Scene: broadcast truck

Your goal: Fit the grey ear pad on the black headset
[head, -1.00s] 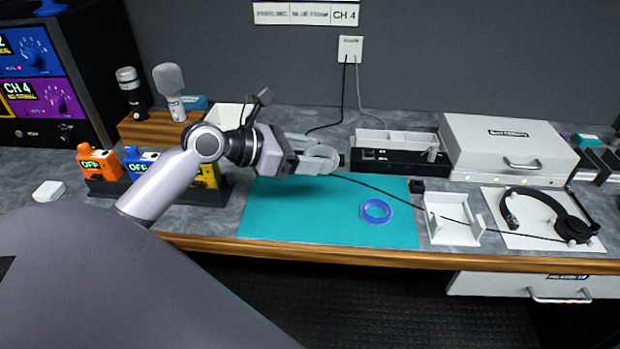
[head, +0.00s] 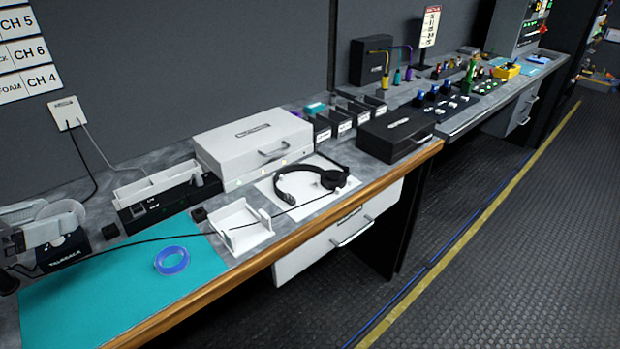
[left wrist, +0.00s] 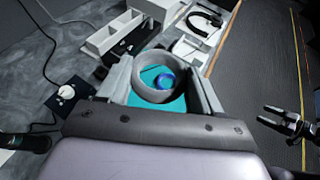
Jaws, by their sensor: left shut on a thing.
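My left gripper (left wrist: 163,88) is shut on the grey ear pad (left wrist: 139,86), a thick ring held between its two fingers in the left wrist view. In the head view the left gripper (head: 45,228) is at the left edge, partly cut off, above the mat's far left end. The black headset (head: 331,180) lies on a white sheet right of the gripper, well apart from it; it also shows at the top of the left wrist view (left wrist: 203,19). My right gripper (left wrist: 281,122) shows at the right of the left wrist view, its fingers apart and empty.
A blue ring (head: 172,269) lies on the teal mat (head: 100,300). A white stand (head: 246,238) with a cable across it stands between mat and headset. A white case (head: 250,145) is behind the headset; a black case (head: 396,137) is to its right.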

